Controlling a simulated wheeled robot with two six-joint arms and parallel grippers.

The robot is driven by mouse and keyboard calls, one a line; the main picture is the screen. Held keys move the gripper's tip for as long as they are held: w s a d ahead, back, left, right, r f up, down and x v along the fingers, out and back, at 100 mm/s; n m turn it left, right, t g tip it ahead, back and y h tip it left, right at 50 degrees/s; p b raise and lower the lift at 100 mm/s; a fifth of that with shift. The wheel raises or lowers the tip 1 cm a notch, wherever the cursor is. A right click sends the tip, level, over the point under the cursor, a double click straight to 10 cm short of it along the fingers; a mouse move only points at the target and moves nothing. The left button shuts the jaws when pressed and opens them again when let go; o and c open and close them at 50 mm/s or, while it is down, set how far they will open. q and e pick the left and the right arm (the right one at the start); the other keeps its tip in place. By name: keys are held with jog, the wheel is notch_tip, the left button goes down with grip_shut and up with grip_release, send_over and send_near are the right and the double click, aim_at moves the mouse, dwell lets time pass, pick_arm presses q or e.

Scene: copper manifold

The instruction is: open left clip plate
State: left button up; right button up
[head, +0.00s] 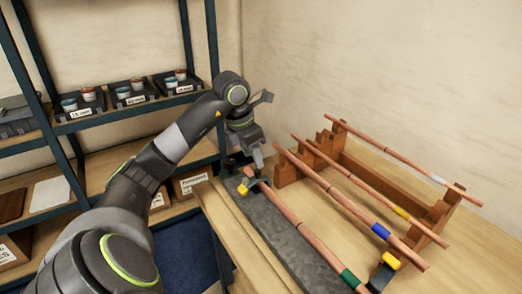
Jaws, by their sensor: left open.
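The left clip (244,189), with a yellow tab, sits at the far end of a grey slab (287,243). A copper pipe with a green band (302,231) lies along the slab, its far end close to this clip. My left gripper (258,167) is open, pointing down just above and behind the clip; I cannot tell whether it touches it. The clip's plate is small and partly hidden, so its exact angle is unclear. A second clip (390,261) with a yellow tab stands at the slab's near right end. My right gripper is not in view.
A wooden rack (434,219) on the table holds copper pipes with blue, yellow and white bands, right of the slab. Shelves (112,121) with trays of small cups stand at the left. A wall is behind. Bare table (479,243) shows at the right.

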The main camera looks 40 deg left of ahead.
aim_at(257, 170)
pick_arm(q)
jog(key=b+x, duration=0.1)
jog(key=x, duration=0.1)
jog(key=shift+s+d+f, duration=0.1)
jog(key=shift+f, duration=0.3)
jog(key=b+x, duration=0.3)
jog(key=shift+f, duration=0.2)
jog(key=shift+w+f+b, duration=0.3)
jog(key=shift+f+b, duration=0.15)
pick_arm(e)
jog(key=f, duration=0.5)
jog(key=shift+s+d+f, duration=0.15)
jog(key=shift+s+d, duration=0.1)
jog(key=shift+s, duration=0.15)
